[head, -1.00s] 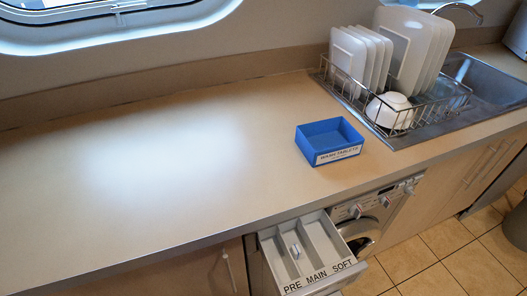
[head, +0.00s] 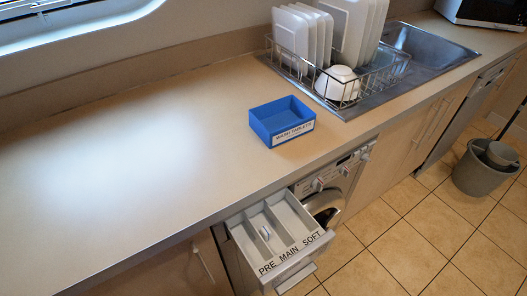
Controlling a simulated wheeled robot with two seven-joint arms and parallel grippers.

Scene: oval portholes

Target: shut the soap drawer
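The soap drawer (head: 303,231) is pulled out of the front of the washing machine (head: 346,174), under the counter. Its compartments are labelled PRE, MAIN and SOFT along the front edge. A small white tablet (head: 265,233) lies in the drawer, toward the left; it looks to be in the MAIN compartment or close to its divider. Neither of my grippers shows in the head view.
A blue box labelled wash tablets (head: 282,121) stands on the counter (head: 130,165), and looks empty. A dish rack (head: 352,88) with plates and a bowl stands by the sink (head: 432,55). A grey bin (head: 486,168) stands on the tiled floor. The counter's left side is clear.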

